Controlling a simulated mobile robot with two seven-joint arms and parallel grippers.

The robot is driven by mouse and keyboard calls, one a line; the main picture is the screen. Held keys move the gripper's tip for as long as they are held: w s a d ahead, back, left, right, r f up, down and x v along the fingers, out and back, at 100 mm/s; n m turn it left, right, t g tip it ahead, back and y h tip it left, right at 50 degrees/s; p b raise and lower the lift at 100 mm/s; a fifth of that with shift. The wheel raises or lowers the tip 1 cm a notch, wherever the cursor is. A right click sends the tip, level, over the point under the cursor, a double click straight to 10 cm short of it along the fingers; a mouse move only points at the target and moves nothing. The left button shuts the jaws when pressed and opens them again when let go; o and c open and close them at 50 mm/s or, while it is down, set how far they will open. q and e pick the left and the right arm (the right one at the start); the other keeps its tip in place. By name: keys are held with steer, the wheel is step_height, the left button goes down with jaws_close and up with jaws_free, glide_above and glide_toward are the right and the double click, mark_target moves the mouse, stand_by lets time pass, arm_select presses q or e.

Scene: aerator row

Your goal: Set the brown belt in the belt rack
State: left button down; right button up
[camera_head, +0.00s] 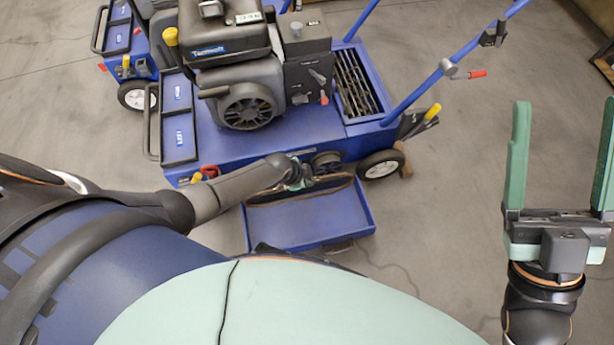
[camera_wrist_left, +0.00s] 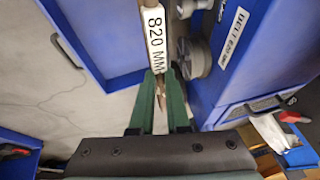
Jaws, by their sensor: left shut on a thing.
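The brown belt (camera_head: 333,181) shows in the head view as a thin dark-brown loop over the back edge of the low blue tray. My left gripper (camera_head: 298,176) is at this loop and shut on it. In the left wrist view the left gripper (camera_wrist_left: 160,92) has its green fingers close together, with a small brownish piece between the tips. A white tag reading 820 MM (camera_wrist_left: 155,38) lies just beyond the tips. My right gripper (camera_head: 560,165) is open and empty at the far right, over bare floor. I cannot tell which part is the belt rack.
The blue aerator (camera_head: 225,150) with its engine (camera_head: 245,90) stands behind the left gripper. Its wheel (camera_head: 380,164) and round pulleys (camera_head: 326,160) are close by. The low blue tray (camera_head: 310,225) sits in front. A second blue machine (camera_head: 120,45) stands at left.

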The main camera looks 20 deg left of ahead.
steer(key=shift+w+d+f+m+g+h+p, duration=0.45)
steer(key=shift+w+f+m+g+h+p, duration=0.65)
steer(key=shift+w+f+m+h, duration=1.85)
steer(key=shift+w+d+f+m+g+h+p, duration=0.7)
steer(key=shift+f+h, duration=1.15)
steer(key=shift+f, duration=2.65)
steer(key=s+f+m+g+h+p, duration=0.1)
steer(key=s+f+g, duration=0.1)
steer(key=f, duration=0.5)
steer(key=s+f+m+g+p, duration=0.1)
steer(key=s+f+g+p, duration=0.1)
steer(key=f+g, duration=0.3)
step_height(320, 180, down, 3)
steer(key=shift+s+a+r+h, duration=0.1)
steer(key=shift+s+a+h, duration=0.05)
steer(key=shift+s+h, duration=0.25)
